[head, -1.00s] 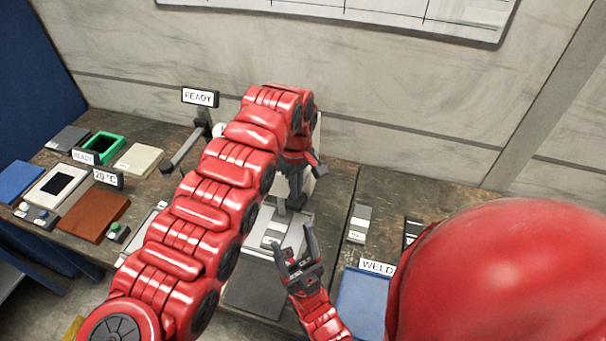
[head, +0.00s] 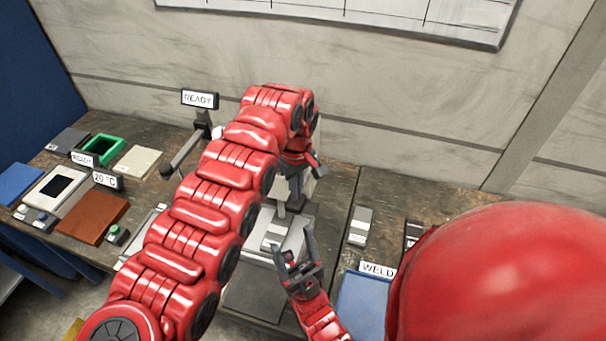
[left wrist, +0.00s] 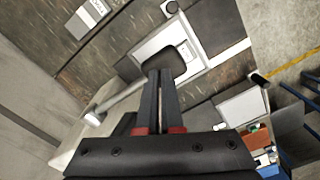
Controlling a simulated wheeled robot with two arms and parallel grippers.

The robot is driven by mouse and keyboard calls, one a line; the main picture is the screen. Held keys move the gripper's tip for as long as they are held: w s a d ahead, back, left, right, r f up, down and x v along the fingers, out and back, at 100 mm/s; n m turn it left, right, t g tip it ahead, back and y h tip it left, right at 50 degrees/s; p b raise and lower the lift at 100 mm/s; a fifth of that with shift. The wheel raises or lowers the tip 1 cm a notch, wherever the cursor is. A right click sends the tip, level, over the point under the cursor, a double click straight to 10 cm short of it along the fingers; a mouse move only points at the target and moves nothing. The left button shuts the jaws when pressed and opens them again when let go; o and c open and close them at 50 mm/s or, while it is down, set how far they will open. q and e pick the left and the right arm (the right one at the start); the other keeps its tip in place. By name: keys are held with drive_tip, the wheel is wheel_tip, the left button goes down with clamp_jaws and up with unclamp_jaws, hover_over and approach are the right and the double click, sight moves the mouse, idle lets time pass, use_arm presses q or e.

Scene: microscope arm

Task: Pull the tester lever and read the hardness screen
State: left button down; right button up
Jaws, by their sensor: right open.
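The tester stands against the wall, mostly hidden behind my left arm; its pale body (left wrist: 78,148) shows in the left wrist view. A grey rod lever (left wrist: 122,102) runs from a white hub to a dark rounded grip (left wrist: 170,60). My right gripper (head: 296,250) is open and empty in front of the base. A screen (head: 200,99) on a post reads READY.
Left on the bench are a green-rimmed tray (head: 101,149), a brown block (head: 94,217) and a small sign (head: 106,180) reading 20 °C. A blue tray (head: 362,300) with a WELD sign (head: 378,269) lies right. A small grey block (head: 361,226) stands nearby.

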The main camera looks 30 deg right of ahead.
use_arm(q)
drive_tip(key=shift+r+p, duration=0.35)
drive_tip(key=shift+r, duration=2.2)
drive_tip(key=shift+r, duration=0.1)
drive_tip(key=shift+r+b, duration=0.35)
drive_tip(key=shift+b, duration=0.05)
wheel_tip(320, 180, up, 11)
drive_tip(key=p, duration=0.6)
